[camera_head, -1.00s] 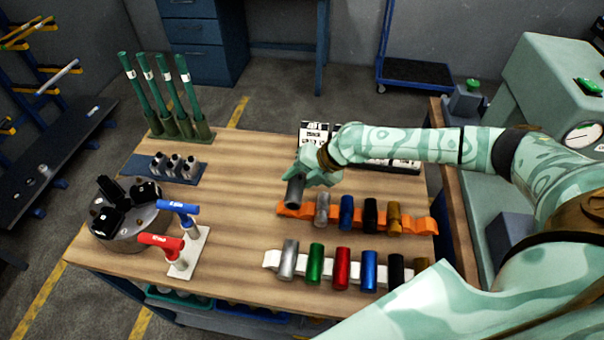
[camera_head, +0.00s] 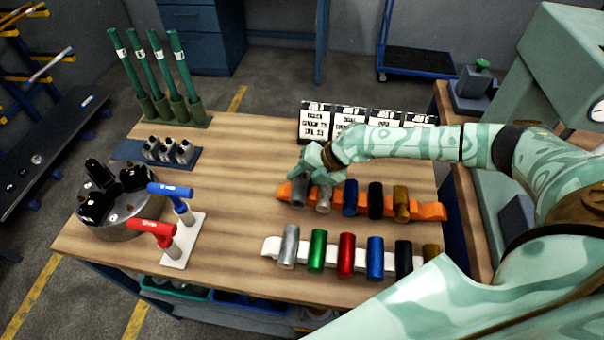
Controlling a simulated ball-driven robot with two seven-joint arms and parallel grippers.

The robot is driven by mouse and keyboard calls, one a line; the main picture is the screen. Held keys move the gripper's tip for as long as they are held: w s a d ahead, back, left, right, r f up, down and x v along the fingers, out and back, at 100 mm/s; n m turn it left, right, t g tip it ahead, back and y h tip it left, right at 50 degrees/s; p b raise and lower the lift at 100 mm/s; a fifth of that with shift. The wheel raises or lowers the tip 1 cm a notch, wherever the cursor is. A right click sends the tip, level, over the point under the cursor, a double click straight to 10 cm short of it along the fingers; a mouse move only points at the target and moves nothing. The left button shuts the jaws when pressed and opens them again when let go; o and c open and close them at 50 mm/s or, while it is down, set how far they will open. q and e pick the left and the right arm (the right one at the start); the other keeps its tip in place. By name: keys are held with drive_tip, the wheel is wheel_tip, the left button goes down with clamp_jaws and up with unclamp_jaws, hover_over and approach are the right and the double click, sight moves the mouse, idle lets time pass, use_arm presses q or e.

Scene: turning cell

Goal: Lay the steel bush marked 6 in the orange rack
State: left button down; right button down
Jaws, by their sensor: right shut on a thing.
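The orange rack (camera_head: 432,211) lies across the right half of the wooden table. A dark grey steel bush (camera_head: 300,193) is at the rack's left end, level with the row of bushes there. My right gripper (camera_head: 311,172) is shut on this bush near its far end. I cannot read any number on the bush, and I cannot tell whether it rests fully on the rack. A silver bush (camera_head: 324,198) lies close to its right. My left gripper is not in view.
Blue, black and brass bushes fill more of the orange rack. A white rack (camera_head: 270,247) with several coloured bushes lies nearer. Cards (camera_head: 315,122) stand behind. A chuck (camera_head: 118,205) and red and blue handled tools stand left. The table's middle is clear.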

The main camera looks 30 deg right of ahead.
drive_tip(key=shift+f, duration=0.2)
idle(0.5)
drive_tip(key=c, duration=0.9)
unclamp_jaws()
drive_tip(key=shift+a+f, duration=0.1)
